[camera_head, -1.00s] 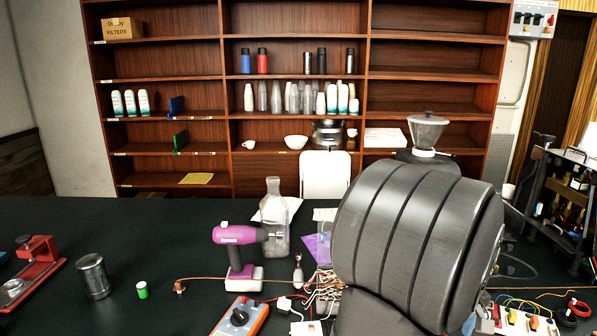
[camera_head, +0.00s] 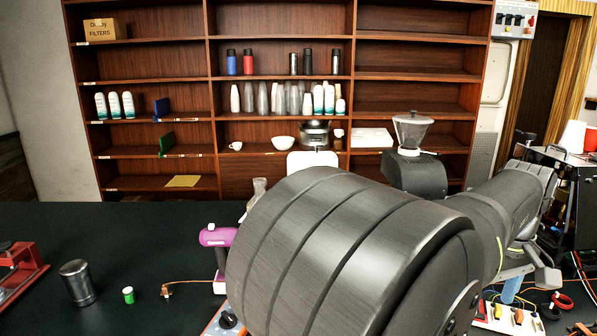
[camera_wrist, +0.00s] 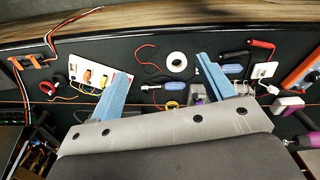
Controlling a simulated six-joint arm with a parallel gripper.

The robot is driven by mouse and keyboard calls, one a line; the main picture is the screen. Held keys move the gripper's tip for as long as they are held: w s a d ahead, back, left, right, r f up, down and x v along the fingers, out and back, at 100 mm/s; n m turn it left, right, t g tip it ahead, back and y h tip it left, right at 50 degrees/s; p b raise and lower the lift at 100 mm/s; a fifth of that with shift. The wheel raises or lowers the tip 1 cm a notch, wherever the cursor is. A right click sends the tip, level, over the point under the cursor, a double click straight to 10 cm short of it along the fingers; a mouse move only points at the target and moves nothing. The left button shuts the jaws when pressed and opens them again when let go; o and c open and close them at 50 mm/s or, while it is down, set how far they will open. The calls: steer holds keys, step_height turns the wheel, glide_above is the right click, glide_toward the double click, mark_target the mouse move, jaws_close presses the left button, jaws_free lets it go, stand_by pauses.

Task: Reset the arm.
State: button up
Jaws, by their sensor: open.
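My arm fills the lower middle and right of the head view, with its thick dark grey links reaching over the table to the right. My gripper (camera_wrist: 163,66) shows in the wrist view with its two blue fingers spread apart and nothing between them. It hangs above the black table (camera_wrist: 190,47), apart from the small parts there. In the head view only a bit of a blue finger shows at the lower right, beside the wiring board (camera_head: 505,318); the rest of the gripper is hidden or hard to make out.
The wiring board shows in the wrist view (camera_wrist: 88,72), near a white tape roll (camera_wrist: 177,61). A grinder (camera_head: 413,160) and wooden shelf (camera_head: 283,62) stand behind.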

steer(key=w+a+r+n, duration=0.1)
steer(key=w+a+n, duration=0.5)
steer(key=w+a, duration=1.1)
steer(key=w, duration=0.3)
steer(key=shift+w+a, duration=0.35)
steer(key=shift+a, duration=0.05)
